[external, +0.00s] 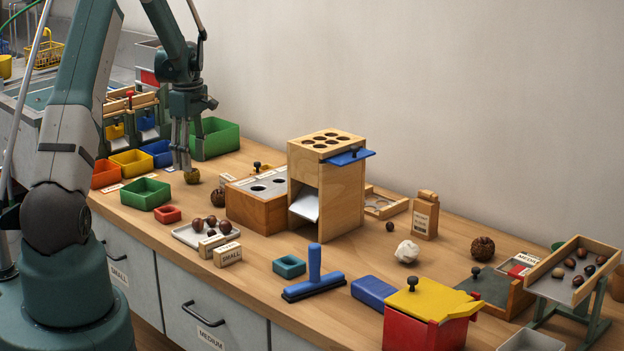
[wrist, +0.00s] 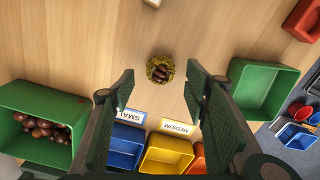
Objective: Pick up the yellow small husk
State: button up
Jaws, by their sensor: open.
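The yellow small husk (wrist: 160,70) lies on the wooden bench, with brown chestnuts showing inside it. In the wrist view it sits beyond my fingertips, roughly midway between the two fingers. In the external view the husk (external: 192,176) is on the bench just below and slightly right of my gripper (external: 181,165). My gripper also shows in the wrist view (wrist: 160,88), with its fingers wide apart and nothing between them. The fingers point down above the bench. I cannot tell the exact height of the fingertips over the husk.
Green bins (external: 215,138) and (external: 146,193) stand nearby, with blue, yellow and orange bins (external: 106,174) behind. A red dish (external: 167,214) and a tray of chestnuts (external: 188,236) are in front. A wooden box (external: 256,206) stands right.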

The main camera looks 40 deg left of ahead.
aim_at(192, 175)
jog(key=shift+f+b, duration=0.45)
jog(key=shift+f, duration=1.4)
jog(key=c, duration=0.9)
